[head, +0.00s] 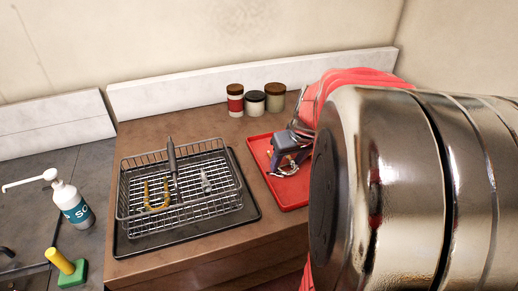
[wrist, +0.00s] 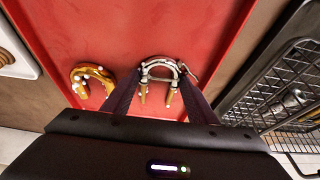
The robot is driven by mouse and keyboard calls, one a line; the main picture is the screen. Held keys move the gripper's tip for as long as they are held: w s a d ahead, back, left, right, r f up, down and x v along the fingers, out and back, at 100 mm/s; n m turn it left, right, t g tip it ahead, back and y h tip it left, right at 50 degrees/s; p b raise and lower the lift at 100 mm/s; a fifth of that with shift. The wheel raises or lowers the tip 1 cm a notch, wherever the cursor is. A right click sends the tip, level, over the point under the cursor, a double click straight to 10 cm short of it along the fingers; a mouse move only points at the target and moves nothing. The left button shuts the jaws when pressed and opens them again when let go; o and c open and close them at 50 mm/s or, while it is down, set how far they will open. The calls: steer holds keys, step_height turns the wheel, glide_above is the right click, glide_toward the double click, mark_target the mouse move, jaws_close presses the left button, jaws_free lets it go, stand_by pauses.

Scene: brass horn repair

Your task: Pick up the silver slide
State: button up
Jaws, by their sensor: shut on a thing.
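The silver slide (wrist: 160,68) is a U-shaped silver tube with brass-coloured ends, seen over the red tray (wrist: 100,30). My gripper (wrist: 159,80) is shut on it, with one dark finger on each side of the bend. In the head view my gripper (head: 290,150) is over the red tray (head: 290,202), and the slide (head: 288,171) shows just below it, partly hidden. I cannot tell whether the slide still touches the tray. A brass U-shaped slide with pale spots (wrist: 93,78) lies to its left in the wrist view.
A wire basket (head: 125,205) on a dark tray (head: 250,213) stands left of the red tray, holding a brass U-shaped piece (head: 147,196), a small silver piece (head: 206,184) and a dark-handled tool (head: 171,155). Several jars (head: 255,103) stand behind. A pump bottle (head: 71,203) is far left.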

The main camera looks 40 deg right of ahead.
steer(key=shift+c, duration=1)
steer(key=shift+r, duration=0.15)
step_height(320, 180, up, 10)
steer(key=shift+s, duration=0.1)
stand_by(0.4)
